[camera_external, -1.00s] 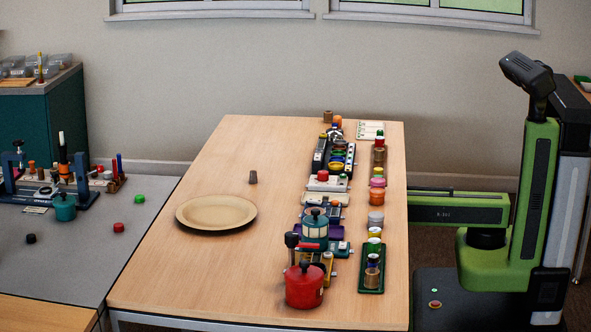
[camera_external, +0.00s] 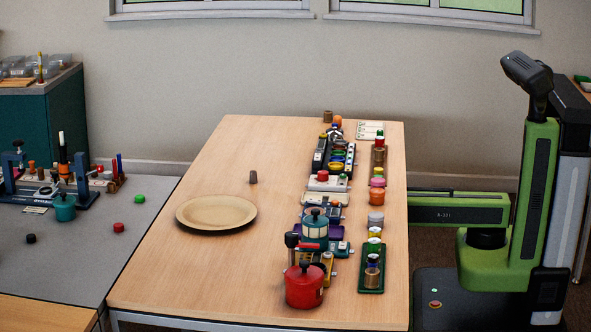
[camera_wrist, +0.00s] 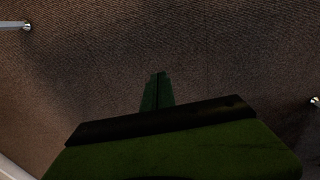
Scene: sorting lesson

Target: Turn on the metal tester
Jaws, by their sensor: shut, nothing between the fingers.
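I cannot tell for sure which device is the metal tester. A white box with a red button on top (camera_external: 323,184) stands in the row of small devices on the right half of the wooden table (camera_external: 180,265), and other small devices stand near it. My gripper (camera_wrist: 157,90) shows in the wrist view as dark green fingers closed together and empty, over brown carpet. No table item shows in that view. In the external view my green arm is to the right of the table, apart from the devices; the fingers cannot be made out there.
A red pot (camera_external: 304,288) and a teal pot (camera_external: 314,228) stand among the devices. Jars and a green tray (camera_external: 372,287) line the right edge. A beige plate (camera_external: 216,212) and a small dark peg (camera_external: 253,177) lie left; the table's left part is mostly clear.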

